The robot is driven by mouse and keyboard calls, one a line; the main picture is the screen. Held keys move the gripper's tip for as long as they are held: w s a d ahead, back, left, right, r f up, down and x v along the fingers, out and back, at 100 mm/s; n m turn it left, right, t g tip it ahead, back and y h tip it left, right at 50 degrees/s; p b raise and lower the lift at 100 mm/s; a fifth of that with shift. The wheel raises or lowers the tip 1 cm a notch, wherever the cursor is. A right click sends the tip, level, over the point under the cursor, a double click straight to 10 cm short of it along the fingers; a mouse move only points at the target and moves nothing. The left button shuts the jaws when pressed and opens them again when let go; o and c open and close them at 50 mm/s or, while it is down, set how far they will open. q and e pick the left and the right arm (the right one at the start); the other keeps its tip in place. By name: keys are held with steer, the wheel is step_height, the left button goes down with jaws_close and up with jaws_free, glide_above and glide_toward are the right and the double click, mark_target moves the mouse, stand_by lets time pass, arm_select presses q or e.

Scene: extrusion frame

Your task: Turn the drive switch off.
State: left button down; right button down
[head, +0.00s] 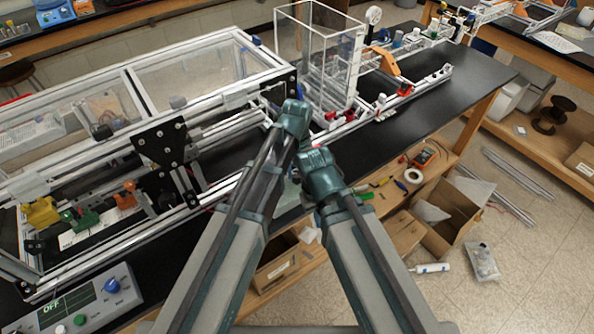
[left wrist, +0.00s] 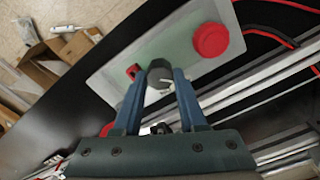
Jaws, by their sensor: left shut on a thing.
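A pale panel (left wrist: 112,82) shows in the left wrist view, with a dark rotary switch (left wrist: 160,67), a red mushroom button (left wrist: 210,40) and a small red part beside the switch. My left gripper (left wrist: 160,84) is shut on the dark switch, one blue finger on each side of it. The fingers partly cover the switch, and I cannot read its setting. In the head view my left wrist (head: 293,122) hides most of this spot. My right wrist (head: 320,172) is close beside it to the right; its fingers are hidden.
An aluminium extrusion frame (head: 150,140) with clear panels stands on the black bench at left. A control box (head: 75,305) with a blue knob shows OFF at lower left. A clear enclosure (head: 325,60) stands behind my wrists. Boxes and tools lie on the shelf below.

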mark_target(297, 174)
arm_select(q)
steer(key=shift+c, duration=2.3)
jaws_free()
steer(key=shift+r, duration=0.15)
step_height(297, 174, up, 14)
steer(key=p, duration=1.3)
steer(key=shift+f+p, duration=0.25)
steer(key=shift+p, duration=0.15)
steer(key=s+a+m, duration=0.1)
steer(key=s+a, duration=0.4)
steer(key=a, duration=0.3)
steer(key=s+a, duration=0.6)
steer(key=a, duration=0.3)
steer(key=s+d+f+m+y+b, duration=0.1)
steer(key=s+d+f+m+b, duration=0.3)
steer(key=d+f+b, duration=0.7)
step_height(297, 174, down, 3)
steer(key=s+b, duration=0.1)
steer(key=b, duration=0.2)
steer(key=shift+s, duration=0.35)
